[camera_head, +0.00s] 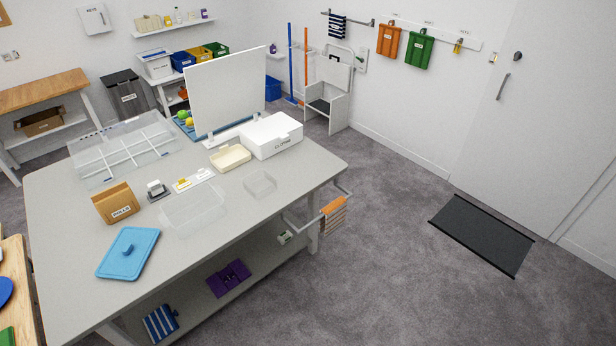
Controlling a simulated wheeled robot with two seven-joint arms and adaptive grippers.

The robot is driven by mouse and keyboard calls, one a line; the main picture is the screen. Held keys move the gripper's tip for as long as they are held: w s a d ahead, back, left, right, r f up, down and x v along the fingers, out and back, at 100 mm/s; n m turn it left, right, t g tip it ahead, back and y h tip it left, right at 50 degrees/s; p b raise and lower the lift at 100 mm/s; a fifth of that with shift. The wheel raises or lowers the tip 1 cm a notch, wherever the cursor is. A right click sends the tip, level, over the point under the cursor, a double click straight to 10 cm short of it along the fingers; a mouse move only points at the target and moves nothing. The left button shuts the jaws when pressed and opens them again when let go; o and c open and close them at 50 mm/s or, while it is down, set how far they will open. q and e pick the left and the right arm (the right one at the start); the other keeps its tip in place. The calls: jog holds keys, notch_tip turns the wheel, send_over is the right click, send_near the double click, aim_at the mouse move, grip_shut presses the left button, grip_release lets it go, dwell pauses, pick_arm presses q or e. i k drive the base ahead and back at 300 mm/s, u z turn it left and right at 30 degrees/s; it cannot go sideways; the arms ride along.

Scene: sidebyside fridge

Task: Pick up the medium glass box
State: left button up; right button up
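Three clear containers stand on the grey table. The middle-sized clear box (195,210) is near the table's centre, low and open on top, and its see-through walls are faint against the tabletop. A smaller clear box (260,184) stands to its right. A larger clear tray with white dividers (110,163) lies at the back left. Neither of my grippers is in view, and nothing touches the middle-sized box.
A blue lid with a knob (128,252) and a brown box (116,203) lie left of the middle-sized box. Behind it are a cream dish (230,158), a white box (271,135) and an upright white panel (226,92). Open floor (400,260) lies right of the table.

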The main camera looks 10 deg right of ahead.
aim_at(260, 184)
jog(key=z, duration=0.2)
jog(key=i, duration=1.5)
jog(key=u, duration=0.85)
